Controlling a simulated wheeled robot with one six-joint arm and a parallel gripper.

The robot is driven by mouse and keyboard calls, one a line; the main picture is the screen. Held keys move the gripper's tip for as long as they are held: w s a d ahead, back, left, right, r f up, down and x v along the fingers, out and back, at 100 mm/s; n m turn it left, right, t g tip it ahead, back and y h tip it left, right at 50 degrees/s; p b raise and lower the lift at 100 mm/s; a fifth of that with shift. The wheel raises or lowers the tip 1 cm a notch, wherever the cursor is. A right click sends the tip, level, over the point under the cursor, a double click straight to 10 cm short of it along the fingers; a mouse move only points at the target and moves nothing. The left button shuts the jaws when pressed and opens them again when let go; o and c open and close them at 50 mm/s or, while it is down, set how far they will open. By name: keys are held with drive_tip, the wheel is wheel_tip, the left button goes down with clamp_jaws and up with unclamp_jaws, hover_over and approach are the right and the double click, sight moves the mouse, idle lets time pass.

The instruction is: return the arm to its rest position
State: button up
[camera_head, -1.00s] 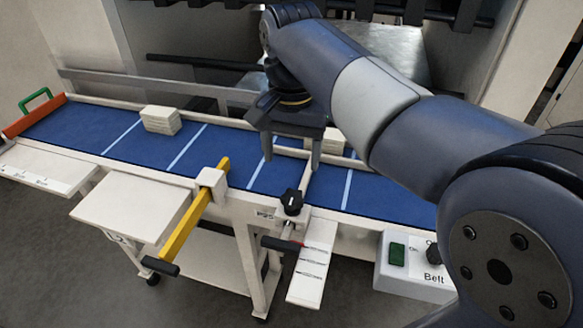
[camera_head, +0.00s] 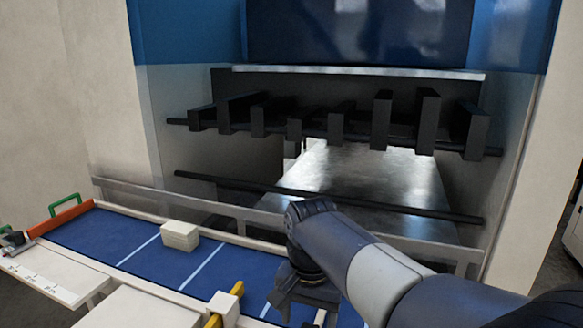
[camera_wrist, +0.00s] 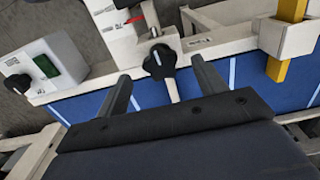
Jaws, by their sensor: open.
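My gripper (camera_wrist: 162,88) is open and empty in the wrist view, its two dark fingers spread above the blue conveyor belt (camera_wrist: 150,95) near its front rail. A black knob (camera_wrist: 160,61) on a white bracket shows between and beyond the fingertips. In the head view my gripper (camera_head: 303,312) is low at the frame's bottom, over the belt (camera_head: 120,240), with its fingertips partly cut off. My arm reaches in from the lower right.
An orange end stop with a green handle (camera_head: 66,207) is at the far left. A yellow bar (camera_head: 237,289) stands at the front rail. Behind the belt is a machine opening with black bars (camera_head: 330,125). A control box with a green button (camera_wrist: 46,66) shows.

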wheel_tip(320, 180, down, 3)
drive_tip(key=shift+r, duration=0.1)
drive_tip(key=shift+r, duration=0.15)
idle(0.4)
